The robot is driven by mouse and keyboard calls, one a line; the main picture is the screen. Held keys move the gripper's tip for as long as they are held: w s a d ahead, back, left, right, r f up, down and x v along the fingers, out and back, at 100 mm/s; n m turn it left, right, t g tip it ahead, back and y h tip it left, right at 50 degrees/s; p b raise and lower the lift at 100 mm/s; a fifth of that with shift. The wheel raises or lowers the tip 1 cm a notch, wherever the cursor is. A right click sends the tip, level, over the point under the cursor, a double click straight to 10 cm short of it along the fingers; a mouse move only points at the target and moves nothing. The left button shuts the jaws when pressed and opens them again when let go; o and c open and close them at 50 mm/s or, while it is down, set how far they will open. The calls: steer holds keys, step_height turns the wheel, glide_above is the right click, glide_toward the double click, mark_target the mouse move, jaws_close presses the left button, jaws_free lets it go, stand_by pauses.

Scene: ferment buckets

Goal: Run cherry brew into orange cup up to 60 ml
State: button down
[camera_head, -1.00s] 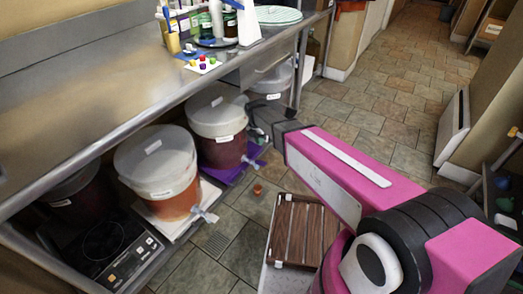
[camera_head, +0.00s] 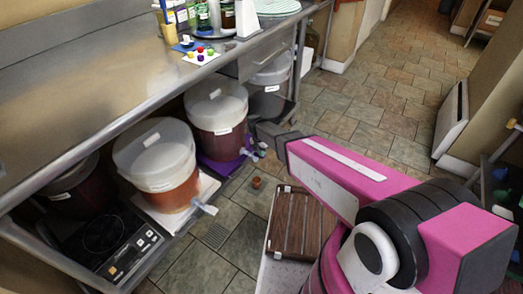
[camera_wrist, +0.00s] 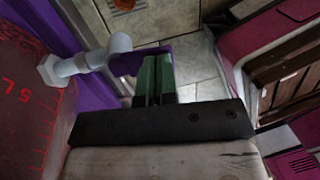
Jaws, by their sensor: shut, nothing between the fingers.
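A dark red bucket (camera_head: 215,138) with a pale lid stands on a purple mat under the counter; its label is too small to read. Its pale tap (camera_head: 246,153) sticks out to the right. In the wrist view the bucket wall (camera_wrist: 25,110), marked 5 L, is at left and the tap (camera_wrist: 85,63) points towards my fingers. My gripper (camera_wrist: 157,62) is shut and empty, its green fingertips close beside the tap's end; I cannot tell if they touch.
A bucket with orange-red liquid (camera_head: 170,196) stands on a white board to the left, its tap out front. A hot plate (camera_head: 104,237) and a dark bucket (camera_head: 75,200) are further left. A slatted wooden lid (camera_head: 301,225) is near my arm. Open tile floor lies right.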

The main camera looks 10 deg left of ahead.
stand_by(0.3)
steer(key=shift+s+d+f+t+y, duration=0.3)
steer(key=shift+d+f+t+y, duration=0.15)
steer(key=shift+y, duration=0.45)
steer(key=shift+d+f+t+y, duration=0.1)
steer(key=shift+f+t+y, duration=0.15)
steer(key=shift+f+y, duration=0.4)
steer(key=shift+r, duration=0.25)
steer(key=shift+w+r, duration=0.1)
stand_by(0.4)
steer(key=shift+r, duration=1.1)
step_height(320, 180, up, 13)
steer(key=a, duration=0.1)
steer(key=shift+w+a, duration=0.3)
